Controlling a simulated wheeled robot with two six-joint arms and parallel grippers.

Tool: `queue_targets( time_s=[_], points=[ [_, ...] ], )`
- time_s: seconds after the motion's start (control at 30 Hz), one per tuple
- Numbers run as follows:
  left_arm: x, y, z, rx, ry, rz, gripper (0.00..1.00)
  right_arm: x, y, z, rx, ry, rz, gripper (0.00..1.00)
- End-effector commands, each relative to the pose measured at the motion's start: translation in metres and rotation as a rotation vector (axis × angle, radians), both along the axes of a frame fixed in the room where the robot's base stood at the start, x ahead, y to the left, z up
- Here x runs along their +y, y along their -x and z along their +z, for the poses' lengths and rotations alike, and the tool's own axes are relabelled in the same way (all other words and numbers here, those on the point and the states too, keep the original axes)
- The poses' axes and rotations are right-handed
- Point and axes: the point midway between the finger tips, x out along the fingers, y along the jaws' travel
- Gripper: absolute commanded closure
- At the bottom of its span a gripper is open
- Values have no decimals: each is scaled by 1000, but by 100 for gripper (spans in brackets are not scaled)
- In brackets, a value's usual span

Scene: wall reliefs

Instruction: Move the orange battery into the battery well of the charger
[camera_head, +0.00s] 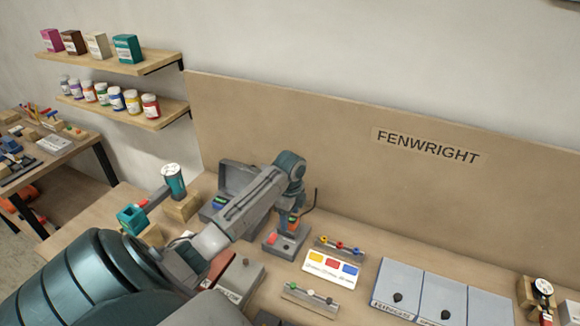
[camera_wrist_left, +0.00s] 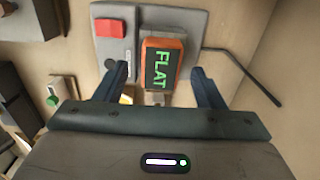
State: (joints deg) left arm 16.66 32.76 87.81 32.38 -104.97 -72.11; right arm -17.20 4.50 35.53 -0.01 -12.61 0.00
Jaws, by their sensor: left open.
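The orange battery (camera_wrist_left: 162,63) has a dark face with green letters "FLAT". In the left wrist view it sits at the grey charger (camera_wrist_left: 190,30), between my left gripper's fingers (camera_wrist_left: 160,72). Both fingers stand apart from its sides, so the gripper is open. How deep the battery sits in the well cannot be told. The charger has a red block on its left part. In the head view the charger (camera_head: 284,246) stands on the bench under my left gripper (camera_head: 293,214), which comes down from above. My right gripper is not in view.
A dark cable (camera_wrist_left: 243,72) rises right of the charger. An open grey case (camera_head: 236,178) stands behind my left arm. A colour card (camera_head: 331,268) and a peg rail (camera_head: 339,247) lie right of the charger. The FENWRIGHT board (camera_head: 350,190) stands behind.

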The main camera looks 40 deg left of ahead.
Motion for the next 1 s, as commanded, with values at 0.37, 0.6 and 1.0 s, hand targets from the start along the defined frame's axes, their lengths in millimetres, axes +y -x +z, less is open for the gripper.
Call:
queue_targets(
  time_s=[0.37,0.6,1.0],
  points=[
    [1,-1,53,-7,-4,-2,37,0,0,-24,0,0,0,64],
    [0,0,100,-2,0,0,37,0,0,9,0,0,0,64],
    [0,0,107,-5,2,0,37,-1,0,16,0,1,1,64]
  ],
)
